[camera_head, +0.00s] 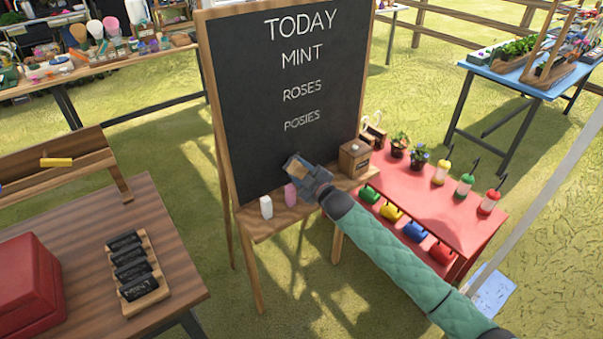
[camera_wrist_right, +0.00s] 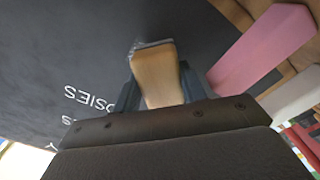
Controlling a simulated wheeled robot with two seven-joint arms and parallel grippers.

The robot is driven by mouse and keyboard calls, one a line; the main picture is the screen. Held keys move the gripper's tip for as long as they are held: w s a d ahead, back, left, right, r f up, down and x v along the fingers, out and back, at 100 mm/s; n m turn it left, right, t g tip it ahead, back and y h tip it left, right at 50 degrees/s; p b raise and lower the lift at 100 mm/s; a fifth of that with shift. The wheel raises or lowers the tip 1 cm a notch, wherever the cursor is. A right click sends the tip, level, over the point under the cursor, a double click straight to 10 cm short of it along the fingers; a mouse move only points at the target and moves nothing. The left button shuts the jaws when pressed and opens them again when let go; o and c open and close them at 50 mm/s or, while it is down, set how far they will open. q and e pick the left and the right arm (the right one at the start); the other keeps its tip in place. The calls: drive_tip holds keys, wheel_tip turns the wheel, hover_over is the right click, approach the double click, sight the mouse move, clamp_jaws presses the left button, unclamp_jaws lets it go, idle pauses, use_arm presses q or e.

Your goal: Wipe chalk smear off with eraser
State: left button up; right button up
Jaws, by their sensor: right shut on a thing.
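The chalkboard (camera_head: 250,110) stands on a wooden easel and reads TODAY, MINT, ROSES, POSIES in white. My right gripper (camera_head: 303,172) is shut on the eraser (camera_head: 297,168), a block with a tan wooden back, low at the board's face beneath POSIES. In the right wrist view the eraser (camera_wrist_right: 157,75) sits between the fingers, with its far edge at the dark board (camera_wrist_right: 70,50). I cannot tell whether it touches the board. A faint pale mark shows by its far edge; no clear chalk smear can be made out. My left gripper is not in view.
The easel ledge (camera_head: 260,228) holds a white block (camera_head: 266,207), a pink block (camera_head: 290,195) and a wooden box (camera_head: 354,158). A red table (camera_head: 440,205) with pots and colored cans stands close on the right. A brown table (camera_head: 160,215) is at left.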

drive_tip(key=shift+x, duration=1.05)
idle(0.8)
drive_tip(key=shift+w+d, duration=0.55)
drive_tip(key=shift+d, duration=0.25)
drive_tip(key=shift+w+d, duration=0.5)
drive_tip(key=shift+d, duration=0.3)
drive_tip(key=shift+w, duration=0.15)
drive_tip(key=shift+a+r, duration=0.1)
drive_tip(key=shift+s+a, duration=0.5)
drive_tip(key=shift+a, duration=0.2)
drive_tip(key=shift+s+a, duration=0.55)
drive_tip(key=shift+a, duration=0.2)
drive_tip(key=shift+s+a, duration=0.1)
drive_tip(key=shift+a, duration=0.1)
drive_tip(key=shift+c, duration=0.6)
drive_tip(key=shift+p, duration=0.3)
